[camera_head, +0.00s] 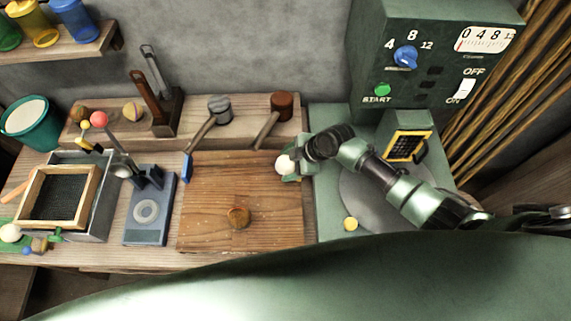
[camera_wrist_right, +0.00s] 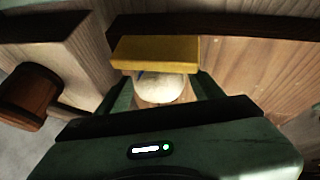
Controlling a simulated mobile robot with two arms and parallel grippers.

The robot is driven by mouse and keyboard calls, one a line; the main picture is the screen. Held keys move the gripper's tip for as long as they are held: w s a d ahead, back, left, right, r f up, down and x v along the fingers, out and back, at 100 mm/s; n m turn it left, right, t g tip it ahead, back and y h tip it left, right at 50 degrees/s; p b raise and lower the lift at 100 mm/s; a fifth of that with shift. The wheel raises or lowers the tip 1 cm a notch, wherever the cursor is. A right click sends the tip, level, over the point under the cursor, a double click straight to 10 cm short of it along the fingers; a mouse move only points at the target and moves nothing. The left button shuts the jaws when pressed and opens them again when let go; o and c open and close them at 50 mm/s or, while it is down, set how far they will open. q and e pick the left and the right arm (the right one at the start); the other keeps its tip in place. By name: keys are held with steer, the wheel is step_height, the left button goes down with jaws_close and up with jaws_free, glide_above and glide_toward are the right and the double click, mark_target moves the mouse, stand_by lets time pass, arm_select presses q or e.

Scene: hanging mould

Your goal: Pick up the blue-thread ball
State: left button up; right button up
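The blue-thread ball (camera_head: 284,164) is pale with a small blue mark that shows in the right wrist view (camera_wrist_right: 163,90). My right gripper (camera_head: 291,165) is at the right edge of the wooden board. In the right wrist view its two green fingers lie close against both sides of the ball, so it looks shut on it. A yellow bar (camera_wrist_right: 155,52) hides the far part of the ball there. I cannot tell whether the ball is clear of the surface. My left gripper is not in view.
The wooden board (camera_head: 240,180) carries a small brown piece (camera_head: 239,217). Two mallets (camera_head: 275,115) lie behind it. A green control box (camera_head: 432,50) stands at the back right, and a small yellow ball (camera_head: 350,224) lies near the round plate. A framed screen (camera_head: 30,222) is at left.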

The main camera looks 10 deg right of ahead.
steer(key=c, duration=1.2)
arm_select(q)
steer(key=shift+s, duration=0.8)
arm_select(e)
steer(key=shift+c, duration=0.2)
steer(key=shift+r, duration=0.15)
